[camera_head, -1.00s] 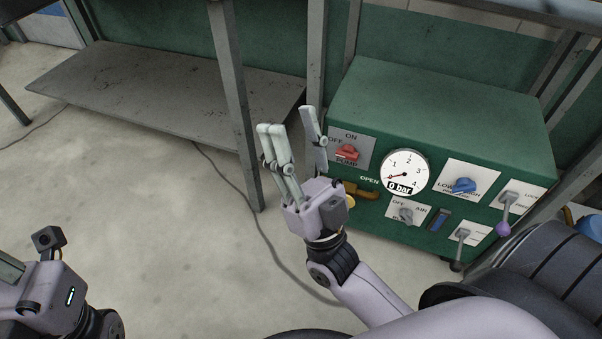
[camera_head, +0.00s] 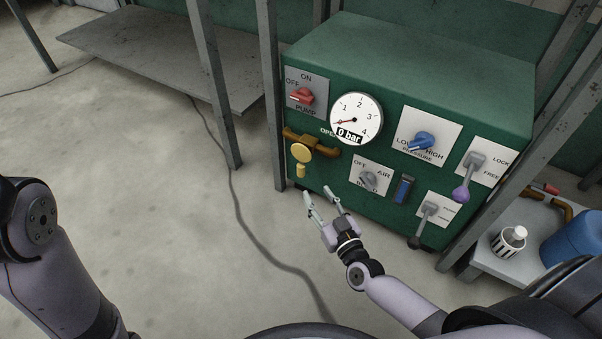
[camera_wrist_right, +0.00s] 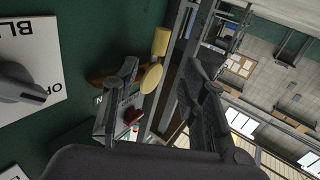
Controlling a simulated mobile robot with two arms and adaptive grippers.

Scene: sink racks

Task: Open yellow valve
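The yellow valve (camera_head: 301,152) is on the lower left front of the green machine, on a brass-brown pipe, under the red pump knob. It has a round yellow face and a small yellow piece hanging below. My right gripper (camera_head: 318,190) is open and empty, a little below and in front of the valve, pointing up at the machine. In the right wrist view the yellow valve (camera_wrist_right: 152,77) appears between the two spread fingers, beyond their tips and apart from them. Only part of my left arm shows at the left edge; its gripper is out of frame.
The green machine (camera_head: 420,60) also carries a gauge (camera_head: 355,118) reading 0 bar, a red pump knob (camera_head: 303,96), a blue pressure knob (camera_head: 422,140) and grey levers. A metal post (camera_head: 270,90) stands just left of it.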

